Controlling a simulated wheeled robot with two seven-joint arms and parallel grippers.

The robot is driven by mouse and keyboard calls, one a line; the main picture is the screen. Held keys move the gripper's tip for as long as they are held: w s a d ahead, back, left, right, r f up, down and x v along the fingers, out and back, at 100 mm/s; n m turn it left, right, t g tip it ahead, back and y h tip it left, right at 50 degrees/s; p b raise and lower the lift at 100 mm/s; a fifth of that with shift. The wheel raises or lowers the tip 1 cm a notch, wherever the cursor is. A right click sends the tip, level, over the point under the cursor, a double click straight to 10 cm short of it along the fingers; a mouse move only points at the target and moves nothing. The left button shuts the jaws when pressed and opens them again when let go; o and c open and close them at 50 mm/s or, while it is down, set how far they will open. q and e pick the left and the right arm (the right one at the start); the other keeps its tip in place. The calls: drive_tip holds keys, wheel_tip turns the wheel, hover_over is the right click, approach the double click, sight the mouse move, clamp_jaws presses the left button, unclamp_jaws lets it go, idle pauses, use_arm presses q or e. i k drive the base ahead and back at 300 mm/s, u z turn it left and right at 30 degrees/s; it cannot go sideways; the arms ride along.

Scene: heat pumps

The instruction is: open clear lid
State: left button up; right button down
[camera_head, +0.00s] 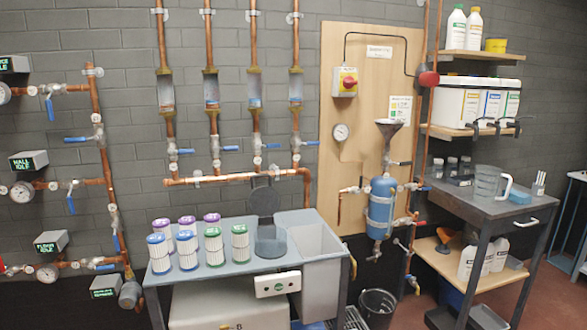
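A round dark grey disc (265,201), which looks like a lid, stands upright behind a short round dark vessel (270,242) on the grey bench. It looks raised, with the vessel's top uncovered below it; I cannot tell if it is clear. I cannot tell which of these is the clear lid. Neither of my grippers is in view.
Several striped filter cartridges (188,250) stand left of the vessel on the bench (215,283). A grey sink (318,255) is at its right. Copper pipes with blue-handled valves line the wall. A side table (490,203) holds a clear jug (487,183). A black bucket (377,308) stands on the floor.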

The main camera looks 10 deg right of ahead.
sight(263, 201)
drive_tip(key=z, duration=0.4)
drive_tip(key=i, duration=0.9)
